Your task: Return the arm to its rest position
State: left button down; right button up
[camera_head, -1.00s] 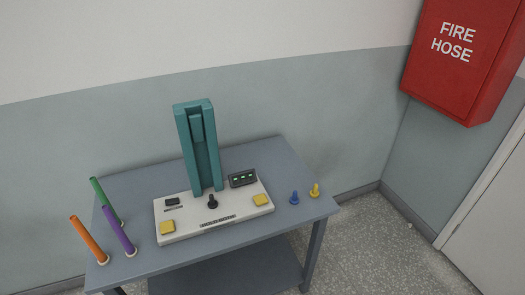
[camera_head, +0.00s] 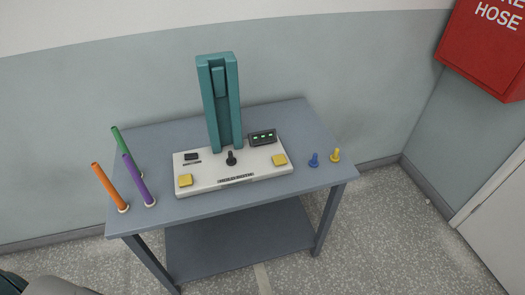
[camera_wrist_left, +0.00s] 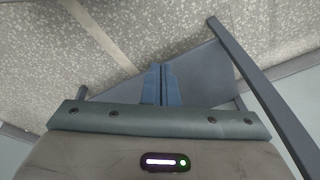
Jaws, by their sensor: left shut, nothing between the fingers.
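My left gripper (camera_wrist_left: 161,70) shows in the left wrist view, its two blue fingers together and nothing between them. Past the fingers are the grey table's lower shelf, a table leg and the speckled floor. In the head view the left gripper itself does not show; a dark and grey piece at the bottom left corner looks like part of my arm. My right gripper is in neither view.
A grey table (camera_head: 280,115) carries a white panel (camera_head: 235,170) with a teal upright (camera_head: 220,105) and yellow buttons. Orange (camera_head: 108,185), green (camera_head: 126,150) and purple (camera_head: 138,178) rods stand left. Blue (camera_head: 314,160) and yellow (camera_head: 335,155) pegs stand right. A red hose box (camera_head: 485,50) is on the wall.

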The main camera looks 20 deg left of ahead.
pick_arm(q)
jog(key=s+f+g+b, duration=0.1)
jog(key=s+f, duration=1.6)
jog(key=shift+a+f+b, duration=0.3)
jog(key=shift+a, duration=0.15)
jog(key=shift+s, duration=0.15)
